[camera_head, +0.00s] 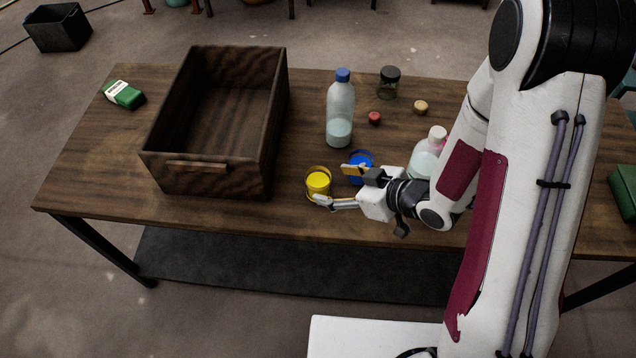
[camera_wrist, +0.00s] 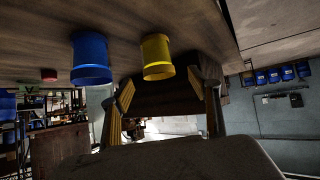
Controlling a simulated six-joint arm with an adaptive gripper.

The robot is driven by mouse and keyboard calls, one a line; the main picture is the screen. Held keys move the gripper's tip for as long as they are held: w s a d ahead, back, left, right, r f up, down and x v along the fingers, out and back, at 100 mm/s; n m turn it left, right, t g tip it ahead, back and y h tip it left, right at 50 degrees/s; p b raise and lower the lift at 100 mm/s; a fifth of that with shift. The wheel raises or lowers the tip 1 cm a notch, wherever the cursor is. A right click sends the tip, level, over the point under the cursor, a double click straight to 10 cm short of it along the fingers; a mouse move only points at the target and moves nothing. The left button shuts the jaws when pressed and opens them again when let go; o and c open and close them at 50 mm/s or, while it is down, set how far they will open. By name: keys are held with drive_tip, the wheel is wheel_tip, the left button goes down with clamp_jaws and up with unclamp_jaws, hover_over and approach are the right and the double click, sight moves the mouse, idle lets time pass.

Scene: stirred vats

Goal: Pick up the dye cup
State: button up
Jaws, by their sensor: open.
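Two dye cups stand on the table: a yellow cup (camera_head: 318,182) near the front edge and a blue cup (camera_head: 361,161) behind and to its right. My gripper (camera_head: 332,185) is open and low over the table, its fingers pointing left towards the yellow cup. One finger shows in front of the blue cup and partly hides it. In the wrist view, which looks upside down, the yellow cup (camera_wrist: 157,58) lies ahead between the spread fingers (camera_wrist: 168,88). The blue cup (camera_wrist: 90,60) lies outside them to the left. Nothing is held.
A wooden crate (camera_head: 160,172) stands left of the cups. A clear bottle (camera_head: 340,108), a dark-lidded jar (camera_head: 389,85), a red cap (camera_head: 374,118) and a tan knob (camera_head: 421,107) are behind. A pink-labelled bottle (camera_head: 427,157) is close to my arm. A green-white box (camera_head: 123,95) lies far left.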

sight(326, 186)
drive_tip(key=shift+s+f, duration=0.3)
drive_tip(key=shift+f, duration=0.2)
drive_tip(key=shift+w+a+f, duration=0.1)
drive_tip(key=shift+x, duration=1.15)
drive_tip(key=shift+w, duration=0.15)
drive_tip(key=shift+x, duration=2.5)
drive_tip(key=shift+w, duration=0.2)
drive_tip(key=c, duration=1.4)
